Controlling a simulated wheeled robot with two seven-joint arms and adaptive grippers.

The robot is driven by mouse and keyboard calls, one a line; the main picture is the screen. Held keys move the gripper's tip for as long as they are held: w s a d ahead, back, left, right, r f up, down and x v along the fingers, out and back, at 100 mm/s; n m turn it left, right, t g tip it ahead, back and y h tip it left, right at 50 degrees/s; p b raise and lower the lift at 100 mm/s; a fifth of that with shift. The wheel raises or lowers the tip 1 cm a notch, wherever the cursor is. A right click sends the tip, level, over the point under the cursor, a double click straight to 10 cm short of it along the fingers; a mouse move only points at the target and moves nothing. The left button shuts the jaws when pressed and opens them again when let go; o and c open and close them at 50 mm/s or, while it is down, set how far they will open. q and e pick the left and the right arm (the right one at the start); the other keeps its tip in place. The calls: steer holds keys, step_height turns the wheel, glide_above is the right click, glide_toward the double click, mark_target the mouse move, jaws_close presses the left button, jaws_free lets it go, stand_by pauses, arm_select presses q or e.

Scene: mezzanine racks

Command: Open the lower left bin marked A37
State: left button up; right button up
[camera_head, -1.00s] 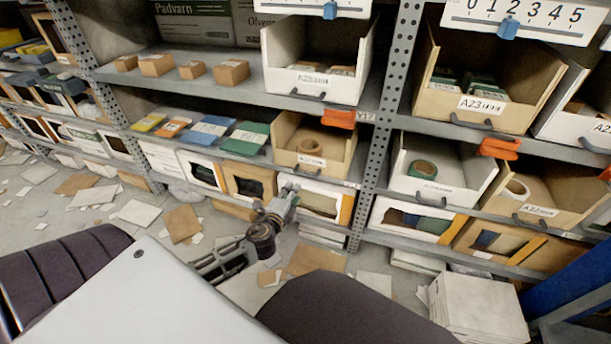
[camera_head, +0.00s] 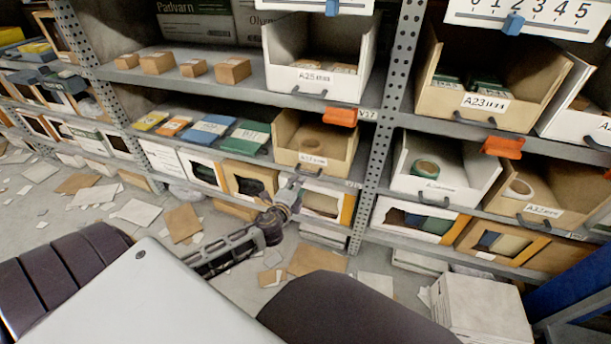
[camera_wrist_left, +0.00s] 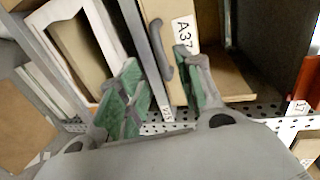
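The tan open-front bin (camera_head: 331,163) stands on the lower shelf, left of the perforated post; its head-view label is too small to read surely. In the left wrist view its front (camera_wrist_left: 153,12) carries the label A37 (camera_wrist_left: 184,32) and a dark grey handle (camera_wrist_left: 160,50). My left gripper (camera_head: 294,184) is just below the bin front in the head view. In the left wrist view the gripper (camera_wrist_left: 158,66) is open, green pads apart, with the handle showing between the fingertips. I cannot tell whether they touch it. My right gripper is out of view.
The perforated post (camera_head: 372,165) rises right of the bin. An orange tag (camera_head: 340,117) hangs on the shelf edge above it. Flat packets (camera_head: 246,136) lie to its left. Windowed boxes (camera_head: 322,203) sit below, and loose cardboard (camera_head: 183,221) litters the floor.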

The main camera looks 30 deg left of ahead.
mark_target(305, 174)
arm_select(q)
steer(key=b+x, duration=0.1)
steer(key=x, duration=0.2)
steer(key=shift+w, duration=0.1)
steer(key=shift+x, duration=0.95)
steer(key=shift+b+x, duration=0.7)
steer(key=shift+x, duration=0.75)
steer(key=shift+w+a+f, duration=0.15)
steer(key=shift+w+a, duration=0.05)
steer(key=shift+w, duration=0.45)
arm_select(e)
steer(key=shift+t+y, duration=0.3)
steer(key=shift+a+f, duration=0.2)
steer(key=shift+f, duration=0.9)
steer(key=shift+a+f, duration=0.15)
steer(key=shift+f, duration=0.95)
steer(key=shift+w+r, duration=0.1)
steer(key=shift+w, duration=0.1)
arm_select(q)
steer(key=shift+c, duration=1.2)
jaws_close()
